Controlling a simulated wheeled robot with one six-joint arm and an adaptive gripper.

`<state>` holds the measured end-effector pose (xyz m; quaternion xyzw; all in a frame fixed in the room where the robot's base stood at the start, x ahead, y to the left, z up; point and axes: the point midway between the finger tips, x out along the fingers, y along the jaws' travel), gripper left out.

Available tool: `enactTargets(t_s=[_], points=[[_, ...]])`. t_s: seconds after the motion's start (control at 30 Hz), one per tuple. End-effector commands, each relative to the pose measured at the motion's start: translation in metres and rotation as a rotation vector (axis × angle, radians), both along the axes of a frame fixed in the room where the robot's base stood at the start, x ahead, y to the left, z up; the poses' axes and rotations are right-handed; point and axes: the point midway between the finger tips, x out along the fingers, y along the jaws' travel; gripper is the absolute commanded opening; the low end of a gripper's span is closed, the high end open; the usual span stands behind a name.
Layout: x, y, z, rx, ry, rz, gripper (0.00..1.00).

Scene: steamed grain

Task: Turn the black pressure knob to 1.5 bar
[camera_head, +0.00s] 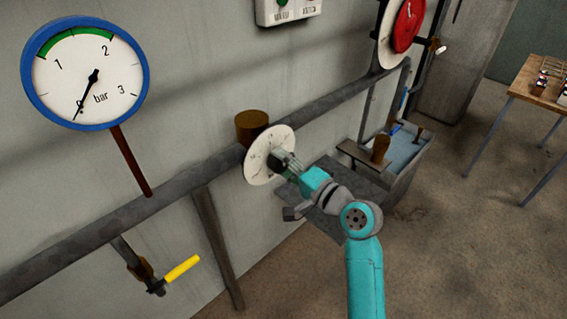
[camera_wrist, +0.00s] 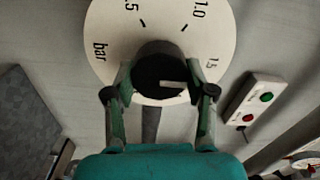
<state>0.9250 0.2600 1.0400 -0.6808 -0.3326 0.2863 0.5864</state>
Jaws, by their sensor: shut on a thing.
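The black pressure knob (camera_wrist: 157,72) sits at the centre of a round white dial plate (camera_wrist: 112,30), which also shows in the head view (camera_head: 256,172). My gripper (camera_wrist: 160,80) is shut on the knob, one finger on each side of it. In the head view my gripper (camera_head: 285,163) hides most of the knob. The dial reads .5, 1.0, 1.5 and bar.
A grey pipe (camera_head: 190,180) runs along the wall behind the dial. A yellow-handled valve (camera_head: 182,268) hangs below it at left. A red wheel (camera_head: 405,25) is at the top right. A switch box with green and red buttons (camera_wrist: 258,90) is on the wall. A wooden table (camera_head: 535,95) stands far right.

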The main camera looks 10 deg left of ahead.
Motion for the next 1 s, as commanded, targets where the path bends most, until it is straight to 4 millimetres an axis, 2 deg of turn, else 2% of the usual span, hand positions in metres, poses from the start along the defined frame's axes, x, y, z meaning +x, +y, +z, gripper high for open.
enactTargets(t_s=[0.23,0.27,0.33,0.37,0.77,1.0], points=[[0.0,-0.001,-0.001,-0.002,0.002,-0.001,0.2],[0.0,-0.001,-0.001,-0.002,0.002,-0.001,0.6],[0.0,-0.001,-0.001,-0.001,0.001,-0.001,0.77],[0.0,-0.001,-0.001,-0.001,0.001,-0.001,0.8],[-0.003,-0.005,-0.001,-0.001,0.0,-0.002,0.8],[-0.026,-0.036,-0.002,-0.002,0.001,-0.004,0.8]])
